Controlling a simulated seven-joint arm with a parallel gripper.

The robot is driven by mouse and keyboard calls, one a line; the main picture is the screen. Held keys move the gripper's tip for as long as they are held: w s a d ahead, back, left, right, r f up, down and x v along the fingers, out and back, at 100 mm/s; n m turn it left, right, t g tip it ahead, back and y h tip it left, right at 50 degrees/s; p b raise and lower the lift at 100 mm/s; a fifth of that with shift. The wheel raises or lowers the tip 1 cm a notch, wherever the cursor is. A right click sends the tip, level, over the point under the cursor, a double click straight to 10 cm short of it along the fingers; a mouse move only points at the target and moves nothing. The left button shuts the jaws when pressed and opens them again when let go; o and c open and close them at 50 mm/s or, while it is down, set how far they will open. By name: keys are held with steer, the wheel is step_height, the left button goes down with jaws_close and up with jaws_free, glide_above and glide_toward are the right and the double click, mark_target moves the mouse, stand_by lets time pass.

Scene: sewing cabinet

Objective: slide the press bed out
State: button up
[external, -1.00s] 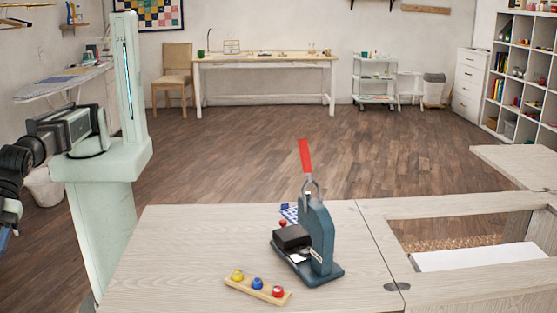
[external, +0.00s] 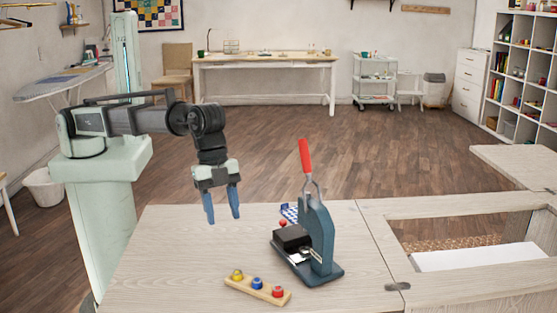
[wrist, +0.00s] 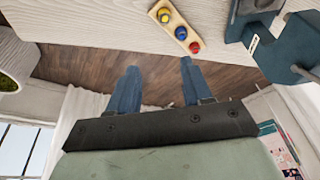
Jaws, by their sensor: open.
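The dark teal press (external: 319,240) stands upright on the pale wooden table, with its red handle (external: 305,156) raised. A black block (external: 291,237) is at its front left. Below the block is a light, shiny part (external: 300,256) at the bed; I cannot tell how far the bed is in. A small red knob (external: 283,223) shows behind the block. In the wrist view, part of the press (wrist: 290,45) is at the upper right. My gripper (external: 222,218) points down, open and empty, left of the press and apart from it.
A wooden strip (external: 243,286) with yellow, blue and red knobs lies in front of the press. A blue-and-white patterned item (external: 290,213) is partly hidden behind it. The table's (external: 170,255) left part is clear. A framed opening is at the right.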

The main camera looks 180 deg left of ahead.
mark_target(283, 221)
steer(key=s+a+r+g+h, duration=0.1)
steer(key=s+a+g+h, duration=0.15)
steer(key=s+a, duration=1.35)
steer(key=shift+g+y, duration=0.25)
steer(key=shift+y, duration=0.2)
steer(key=f, duration=0.9)
steer(key=s+d+f, duration=0.1)
steer(key=f, duration=0.3)
steer(key=shift+s+f, duration=0.1)
steer(key=shift+f, duration=0.05)
jaws_close()
